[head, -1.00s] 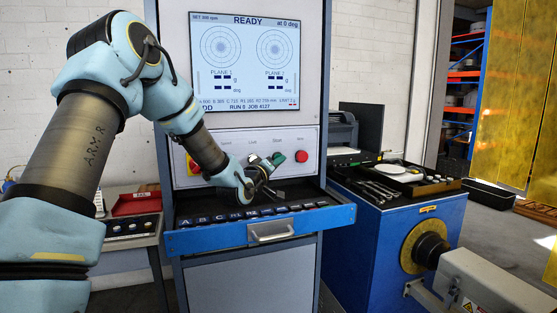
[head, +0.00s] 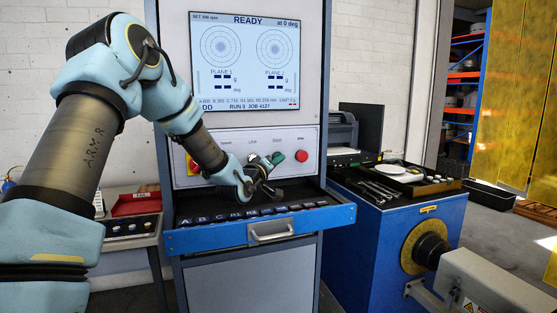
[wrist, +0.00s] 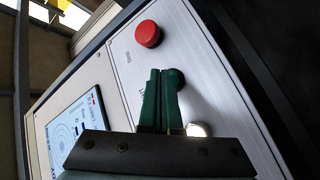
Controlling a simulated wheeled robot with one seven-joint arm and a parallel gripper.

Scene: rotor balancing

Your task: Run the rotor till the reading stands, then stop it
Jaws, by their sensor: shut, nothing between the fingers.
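The balancing machine's screen (head: 246,60) reads READY, at 0 deg, RUN 0, with the plane 1 and plane 2 values as dashes. Below it is a grey control panel (head: 230,143) with a red stop button (head: 301,156), also large in the wrist view (wrist: 148,33). My gripper (head: 273,161) is at the panel, left of the red button. I cannot make out the rotor itself.
A blue drawer (head: 190,240) with lettered compartments juts out below the panel. A blue cabinet (head: 370,240) with tools on top stands at right, near a grey machine part (head: 490,285). A bright round knob or lamp (wrist: 197,130) sits by the fingers.

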